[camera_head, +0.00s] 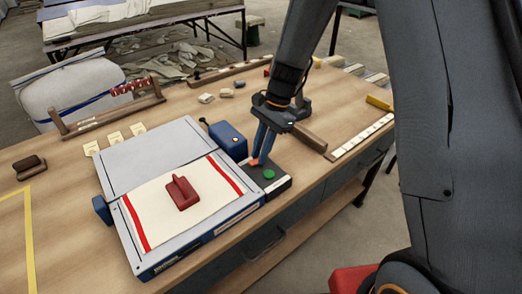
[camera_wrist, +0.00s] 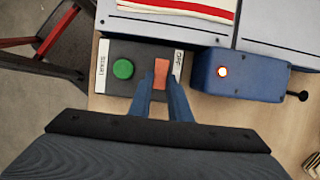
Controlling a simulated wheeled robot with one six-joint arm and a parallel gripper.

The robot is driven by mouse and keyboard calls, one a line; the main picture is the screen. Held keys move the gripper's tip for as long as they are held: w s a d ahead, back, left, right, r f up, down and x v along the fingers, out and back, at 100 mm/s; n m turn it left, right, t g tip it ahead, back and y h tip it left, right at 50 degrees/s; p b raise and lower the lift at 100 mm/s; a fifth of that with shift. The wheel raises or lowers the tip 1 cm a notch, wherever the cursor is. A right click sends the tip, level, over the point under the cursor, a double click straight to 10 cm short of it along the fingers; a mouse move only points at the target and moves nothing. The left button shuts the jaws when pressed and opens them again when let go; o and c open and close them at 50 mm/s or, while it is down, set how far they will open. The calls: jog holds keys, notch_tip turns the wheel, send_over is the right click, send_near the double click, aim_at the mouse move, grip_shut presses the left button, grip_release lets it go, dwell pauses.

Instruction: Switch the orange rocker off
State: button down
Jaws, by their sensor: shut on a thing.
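The orange rocker (camera_wrist: 159,78) sits on a dark control panel (camera_wrist: 138,48), beside a round green button (camera_wrist: 123,69). White labels mark the panel's ends: "START" by the button and "OFF" by the rocker. My gripper (camera_wrist: 161,82) points down at the panel with its blue fingers on either side of the rocker, shut on it. In the head view my gripper (camera_head: 259,160) is low over the panel (camera_head: 281,186), and the fingers partly hide the rocker. Which way the rocker is tipped is unclear.
A blue box (camera_wrist: 240,78) with a lit orange lamp (camera_wrist: 222,72) and a black-knobbed lever stands beside the panel. A grey folding platform (camera_head: 150,150) carries a white cloth (camera_head: 145,207) with red stripes and a red handled block (camera_head: 182,193). The table's front edge is close to the panel.

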jog(key=h+p, duration=0.1)
jog(key=p, duration=0.1)
jog(key=t+h+p, duration=0.1)
jog(key=p, duration=0.1)
jog(key=shift+s+a+r, duration=0.35)
jog(key=shift+s, duration=0.05)
jog(key=shift+a+f+t+h+p, duration=0.1)
jog(key=shift+t+h+p, duration=0.4)
jog(key=shift+p, duration=0.2)
jog(key=c, duration=1.6)
grip_release()
jog(key=shift+c, duration=0.2)
jog(key=shift+w, duration=0.1)
notch_tip(320, 180, up, 8)
jog(key=b, duration=0.2)
jog(key=shift+f, duration=0.15)
jog(key=s+d+r+n+t+b, duration=0.1)
jog(key=s+d+r+n, duration=0.2)
jog(key=s+d+n, duration=0.8)
jog(key=s+d, duration=0.3)
jog(key=d, duration=0.1)
jog(key=shift+s+d+r+t, duration=0.15)
jog(key=shift+s+d+t, duration=0.15)
jog(key=shift+d, duration=0.1)
